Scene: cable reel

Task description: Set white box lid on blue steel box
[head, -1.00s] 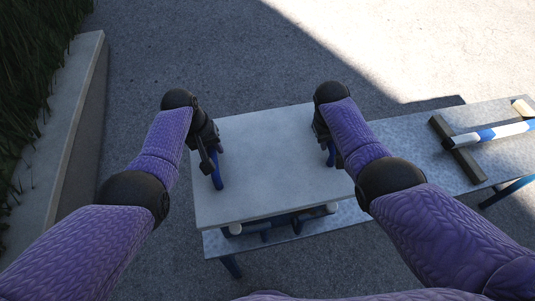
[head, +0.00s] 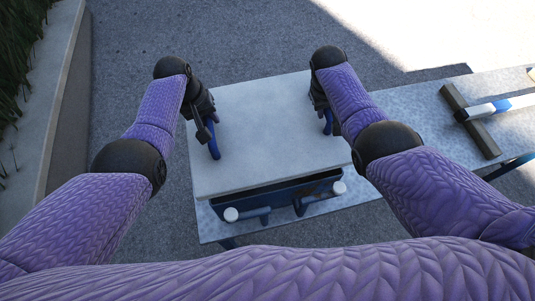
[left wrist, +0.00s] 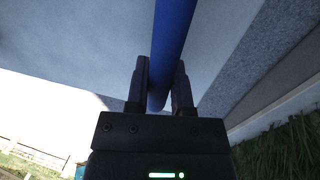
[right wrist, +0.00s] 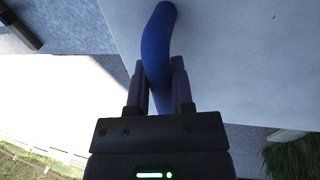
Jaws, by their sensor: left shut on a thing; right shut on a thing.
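The white box lid (head: 265,130) is a broad pale slab with two upright blue handles. It lies roughly level over the blue steel box (head: 288,194), covering most of it. Only the box's dark blue front shows below the lid's near edge; I cannot tell whether lid and box touch. My left gripper (head: 209,130) is shut on the left blue handle, which also shows between its fingers in the left wrist view (left wrist: 172,45). My right gripper (head: 325,110) is shut on the right blue handle, also seen in the right wrist view (right wrist: 157,45).
The box stands on a grey metal bench (head: 410,105). At the bench's right lies a blue-and-white bar (head: 497,107) across a dark beam (head: 468,122). A concrete ledge (head: 45,120) runs at the left.

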